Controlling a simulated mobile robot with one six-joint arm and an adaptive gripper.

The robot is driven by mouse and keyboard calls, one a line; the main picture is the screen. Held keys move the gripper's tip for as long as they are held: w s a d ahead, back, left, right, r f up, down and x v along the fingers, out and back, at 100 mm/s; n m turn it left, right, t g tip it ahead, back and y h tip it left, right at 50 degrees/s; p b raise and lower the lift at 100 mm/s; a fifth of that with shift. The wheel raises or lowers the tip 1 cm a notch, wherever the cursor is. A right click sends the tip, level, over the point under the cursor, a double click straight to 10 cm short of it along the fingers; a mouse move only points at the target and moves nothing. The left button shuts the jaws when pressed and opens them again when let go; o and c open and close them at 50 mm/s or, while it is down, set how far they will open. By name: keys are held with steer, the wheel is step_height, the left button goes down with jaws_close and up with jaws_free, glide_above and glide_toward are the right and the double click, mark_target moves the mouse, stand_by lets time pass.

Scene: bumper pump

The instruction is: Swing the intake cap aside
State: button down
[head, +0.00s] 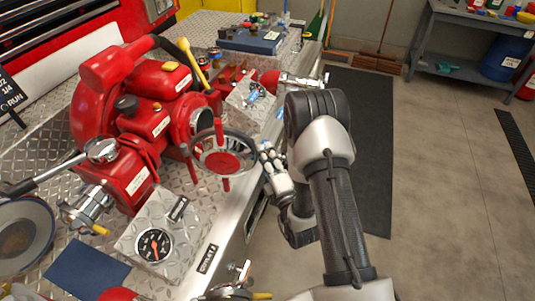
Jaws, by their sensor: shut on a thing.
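The intake cap (222,162) is a round red disc with a steel rim and red lugs standing out from it. It is at the front of the red pump (150,115), near the bumper's outer edge. A grey round pipe mouth (201,122) shows behind and above the cap; how far the cap stands off it is hard to tell. My gripper (264,156) is at the right side of the cap, shut at its rim. The exact contact between fingers and cap is small and partly hidden.
A gauge panel (180,212) stands in front of the cap on the diamond-plate bumper. A yellow-handled lever (190,57) rises behind. A chrome fitting (90,205) sits at left. Open floor (440,200) and a dark mat (360,110) lie to the right.

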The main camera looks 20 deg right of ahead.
steer(key=shift+r, duration=0.15)
steer(key=c, duration=1.6)
jaws_free()
steer(key=shift+a, duration=0.1)
